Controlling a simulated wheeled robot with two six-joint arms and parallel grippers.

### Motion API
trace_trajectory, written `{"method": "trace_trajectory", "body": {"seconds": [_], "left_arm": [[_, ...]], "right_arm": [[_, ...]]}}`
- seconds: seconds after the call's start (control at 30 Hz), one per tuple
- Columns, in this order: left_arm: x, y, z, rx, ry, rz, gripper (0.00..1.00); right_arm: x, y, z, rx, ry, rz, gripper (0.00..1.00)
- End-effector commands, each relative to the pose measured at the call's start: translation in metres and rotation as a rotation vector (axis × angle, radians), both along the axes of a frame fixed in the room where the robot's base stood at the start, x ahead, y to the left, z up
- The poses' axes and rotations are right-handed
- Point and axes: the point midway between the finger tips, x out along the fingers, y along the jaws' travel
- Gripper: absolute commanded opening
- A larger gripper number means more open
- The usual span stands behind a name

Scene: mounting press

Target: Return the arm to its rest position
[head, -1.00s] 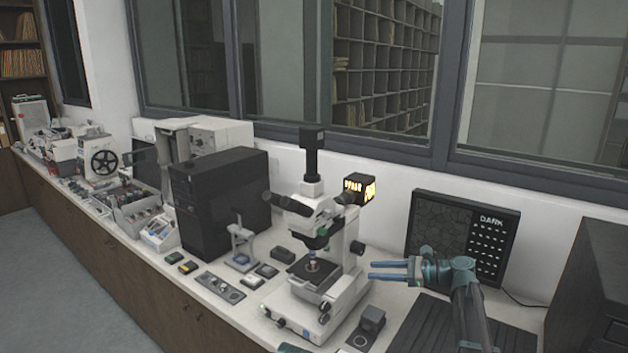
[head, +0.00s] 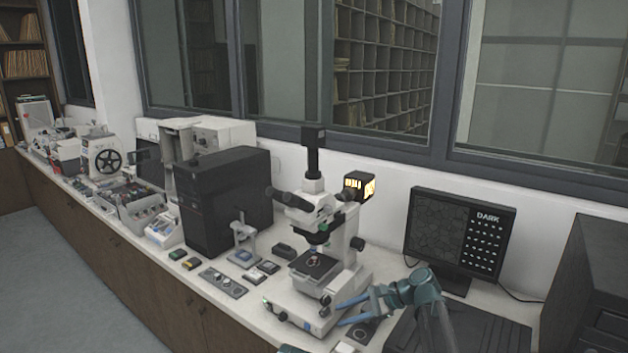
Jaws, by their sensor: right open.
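My right gripper (head: 340,313) is open, with two blue fingers pointing left, low at the front right corner of the white microscope (head: 310,307). No object shows between its fingers. Its teal wrist and arm come in from the bottom right, in front of the keyboard. The microscope's dark stage carries a small round piece (head: 314,260), apart from the gripper. A small teal sliver shows at the bottom edge; I cannot tell which part of me it is. My left gripper is not clearly in view.
A monitor (head: 458,232) stands behind my right arm, with a black keyboard (head: 480,333) in front. A black computer case (head: 225,200), a small press stand (head: 242,245) and a flat plate (head: 222,283) are left of the microscope. A dark cabinet (head: 590,285) stands at the right.

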Motion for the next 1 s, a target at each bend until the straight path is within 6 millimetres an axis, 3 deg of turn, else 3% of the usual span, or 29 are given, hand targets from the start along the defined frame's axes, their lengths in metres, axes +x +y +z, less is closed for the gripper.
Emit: {"method": "trace_trajectory", "body": {"seconds": [0.1,0.23,0.4,0.5,0.7,1.0], "left_arm": [[0.000,0.000,0.000,0.000,0.000,0.000,0.93],[0.000,0.000,0.000,0.000,0.000,0.000,0.93],[0.000,0.000,0.000,0.000,0.000,0.000,0.93],[0.000,0.000,0.000,0.000,0.000,0.000,0.93],[0.000,0.000,0.000,0.000,0.000,0.000,0.93],[0.000,0.000,0.000,0.000,0.000,0.000,0.93]], "right_arm": [[-0.052,0.034,-0.028,-0.173,-0.091,0.176,0.41],[-0.127,0.060,-0.067,-0.439,-0.244,0.499,0.41],[-0.206,0.056,-0.097,-0.734,-0.416,0.958,0.41],[-0.233,0.045,-0.102,-0.852,-0.478,1.174,0.41],[-0.256,0.030,-0.102,-0.969,-0.530,1.415,0.41],[-0.256,0.028,-0.102,-0.986,-0.535,1.447,0.41]]}}
